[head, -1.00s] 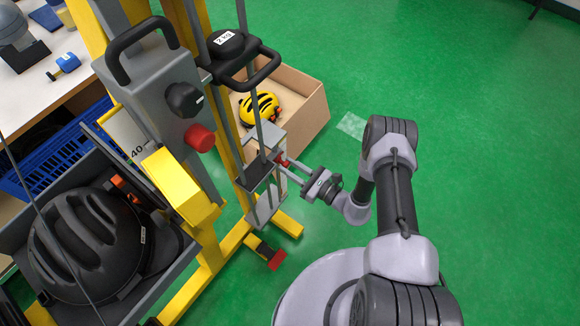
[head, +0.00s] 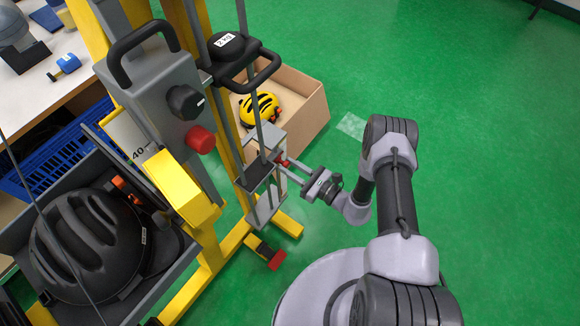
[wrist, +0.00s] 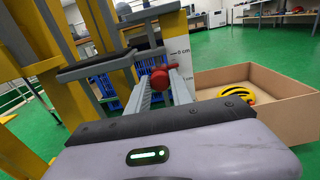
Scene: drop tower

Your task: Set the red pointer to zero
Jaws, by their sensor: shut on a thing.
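The red pointer shows as a round red knob (wrist: 159,79) between my fingers in the wrist view. In the head view a small red part of the pointer (head: 283,160) shows at the grey block low on the drop tower. My gripper (head: 284,168) reaches in from the right and is shut on the pointer; its fingers also show in the wrist view (wrist: 160,72). A white scale plate (wrist: 181,48) with black cm marks stands just behind the fingers. Which mark the pointer is level with, I cannot tell.
The yellow tower frame (head: 285,222) stands left of my gripper, with a control box with a red button (head: 200,139) above. A cardboard box (head: 314,112) with a yellow helmet (head: 259,108) lies behind. A black helmet (head: 85,240) sits at left. Green floor is free at right.

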